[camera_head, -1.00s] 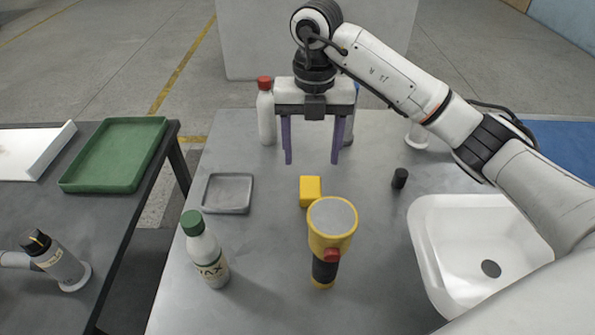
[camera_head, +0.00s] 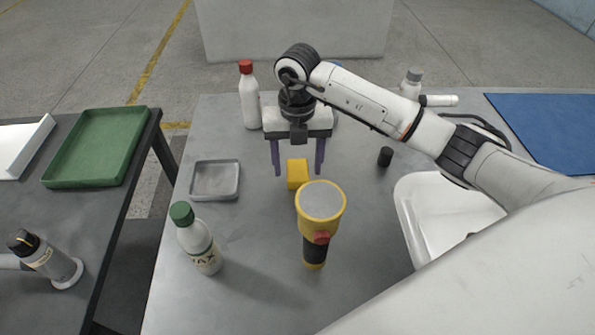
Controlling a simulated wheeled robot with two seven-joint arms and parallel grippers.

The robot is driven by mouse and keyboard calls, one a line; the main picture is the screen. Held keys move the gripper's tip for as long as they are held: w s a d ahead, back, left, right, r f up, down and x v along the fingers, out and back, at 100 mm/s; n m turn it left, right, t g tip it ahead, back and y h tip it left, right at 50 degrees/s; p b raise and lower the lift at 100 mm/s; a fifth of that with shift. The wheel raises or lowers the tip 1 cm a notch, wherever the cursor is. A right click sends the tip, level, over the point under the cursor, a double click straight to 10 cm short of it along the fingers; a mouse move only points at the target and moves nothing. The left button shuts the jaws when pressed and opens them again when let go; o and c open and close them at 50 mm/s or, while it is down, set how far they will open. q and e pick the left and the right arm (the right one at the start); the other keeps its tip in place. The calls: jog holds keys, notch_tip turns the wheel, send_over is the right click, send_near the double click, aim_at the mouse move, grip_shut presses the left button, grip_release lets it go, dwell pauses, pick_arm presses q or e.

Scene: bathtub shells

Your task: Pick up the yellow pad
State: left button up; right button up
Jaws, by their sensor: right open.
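The yellow pad (camera_head: 298,174) is a small yellow block on the grey metal table (camera_head: 262,240), behind the flashlight. My right gripper (camera_head: 298,173) is open, its two purple fingers pointing down, one on each side of the pad in the picture. The fingers look close to the pad; I cannot tell whether they touch it or how high they are above the table. My left gripper is not in view.
A yellow and black flashlight (camera_head: 318,215) stands just in front of the pad. A green-capped bottle (camera_head: 197,240), a grey tray (camera_head: 216,181), a red-capped bottle (camera_head: 249,98), a black cylinder (camera_head: 385,157) and a white basin (camera_head: 428,215) surround it. A green tray (camera_head: 60,172) lies on the left table.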

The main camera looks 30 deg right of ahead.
aim_at(297, 169)
jog(key=c, duration=1.1)
notch_tip(297, 169, up, 10)
jog(key=shift+r+b, duration=0.1)
jog(key=shift+b, duration=0.35)
